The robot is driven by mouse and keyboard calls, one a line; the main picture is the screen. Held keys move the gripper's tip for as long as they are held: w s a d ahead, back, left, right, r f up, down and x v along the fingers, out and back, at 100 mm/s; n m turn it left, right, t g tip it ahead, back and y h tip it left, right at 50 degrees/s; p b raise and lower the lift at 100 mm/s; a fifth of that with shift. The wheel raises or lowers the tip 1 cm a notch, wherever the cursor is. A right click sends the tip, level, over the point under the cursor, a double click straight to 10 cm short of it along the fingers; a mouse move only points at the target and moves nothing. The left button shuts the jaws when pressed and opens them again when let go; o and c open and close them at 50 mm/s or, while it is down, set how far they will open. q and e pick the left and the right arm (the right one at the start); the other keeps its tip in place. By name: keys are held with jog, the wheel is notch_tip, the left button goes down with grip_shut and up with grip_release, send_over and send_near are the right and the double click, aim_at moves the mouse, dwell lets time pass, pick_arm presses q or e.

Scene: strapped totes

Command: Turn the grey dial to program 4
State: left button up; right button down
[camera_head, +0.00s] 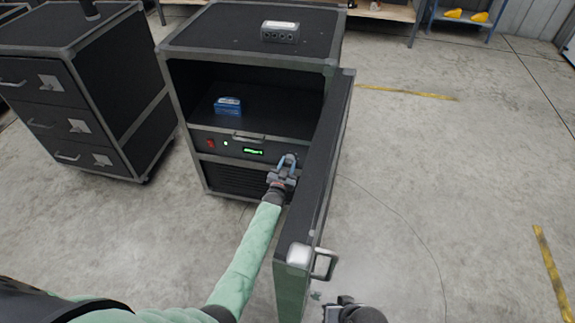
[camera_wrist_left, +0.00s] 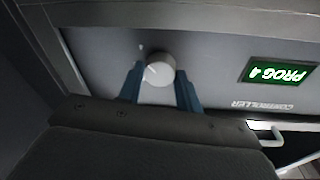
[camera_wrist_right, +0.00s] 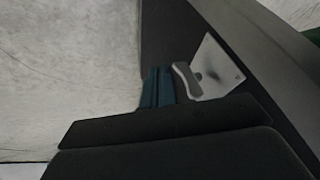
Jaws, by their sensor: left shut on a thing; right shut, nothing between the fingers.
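The grey dial (camera_wrist_left: 158,70) is on the controller's front panel, with a light mark on its face. My left gripper (camera_head: 287,163) is shut on the dial, one blue finger on each side of it in the left wrist view. The green display (camera_wrist_left: 279,74) reads PROG 4, upside down in that view. In the head view the display (camera_head: 253,151) is too small to read. My right gripper (camera_wrist_right: 158,75) is shut and empty beside the door's grey handle (camera_wrist_right: 186,80); I cannot tell whether they touch.
The open cabinet door (camera_head: 322,170) stands just right of my left arm. A blue box (camera_head: 228,106) sits on the shelf above the controller, and a grey box (camera_head: 280,31) on the cabinet top. A drawer cabinet (camera_head: 125,85) stands left. The floor at right is clear.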

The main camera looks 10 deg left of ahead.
pick_arm(q)
jog(key=shift+f, duration=0.1)
pick_arm(e)
jog(key=shift+r, duration=0.1)
pick_arm(q)
jog(key=o, duration=1)
jog(key=shift+s, duration=0.1)
jog(key=s, duration=0.7)
jog(key=shift+s+a+f, duration=0.25)
jog(key=shift+s, duration=0.05)
pick_arm(e)
notch_tip(320, 180, down, 3)
jog(key=shift+a+r, duration=0.15)
jog(key=shift+r, duration=0.1)
